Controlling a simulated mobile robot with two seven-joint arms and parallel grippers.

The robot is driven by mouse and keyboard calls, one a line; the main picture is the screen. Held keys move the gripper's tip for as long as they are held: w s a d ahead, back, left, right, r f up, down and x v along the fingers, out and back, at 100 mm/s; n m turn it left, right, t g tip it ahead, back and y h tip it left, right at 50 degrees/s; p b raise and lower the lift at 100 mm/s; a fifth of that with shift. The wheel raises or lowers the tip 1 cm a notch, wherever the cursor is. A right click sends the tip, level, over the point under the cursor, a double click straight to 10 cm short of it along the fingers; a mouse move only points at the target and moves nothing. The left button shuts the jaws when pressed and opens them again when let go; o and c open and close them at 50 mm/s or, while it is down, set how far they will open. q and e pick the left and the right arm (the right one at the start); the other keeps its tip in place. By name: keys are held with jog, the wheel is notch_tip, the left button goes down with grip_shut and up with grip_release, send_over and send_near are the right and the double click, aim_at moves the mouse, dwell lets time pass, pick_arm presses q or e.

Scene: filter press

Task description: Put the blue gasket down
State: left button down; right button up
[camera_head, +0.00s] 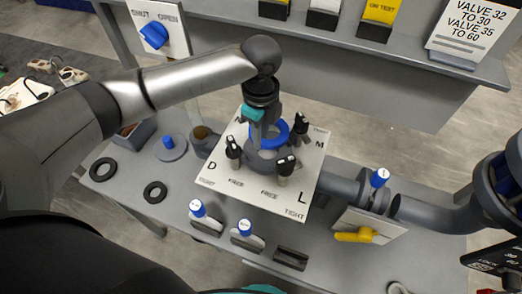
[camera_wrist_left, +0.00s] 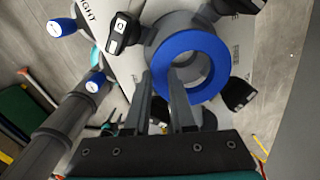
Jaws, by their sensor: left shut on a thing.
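The blue gasket (camera_head: 270,134) is a ring over the grey round fitting (camera_head: 268,160) in the middle of the white panel (camera_head: 237,196). My left gripper (camera_head: 258,126) reaches down to it from above. In the left wrist view the gripper's fingers (camera_wrist_left: 162,75) straddle the near left rim of the gasket (camera_wrist_left: 211,60), one outside and one in its hole. The gripper is shut on the gasket. The gasket looks close over the fitting, but I cannot tell whether it touches. My right gripper is out of view.
Black clamp knobs (camera_head: 233,150) stand around the fitting. Two black rings (camera_head: 155,191) lie on the grey bench at the left. Blue-topped valves (camera_head: 245,228) stand in front, and a pipe with a yellow lever (camera_head: 355,236) is at the right. A shelf (camera_head: 350,60) runs behind.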

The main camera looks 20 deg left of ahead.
aim_at(260, 160)
pick_arm(q)
notch_tip(260, 160, down, 2)
jog(key=shift+f, duration=2.5)
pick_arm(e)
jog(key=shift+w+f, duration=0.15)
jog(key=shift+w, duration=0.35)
pick_arm(q)
jog(key=shift+f, duration=0.1)
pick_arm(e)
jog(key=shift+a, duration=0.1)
pick_arm(q)
jog(key=c, duration=0.8)
grip_release()
jog(key=shift+o, duration=0.2)
notch_tip(260, 160, up, 12)
jog(key=shift+r, duration=0.2)
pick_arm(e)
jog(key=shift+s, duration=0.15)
pick_arm(q)
jog(key=shift+s+f, duration=0.1)
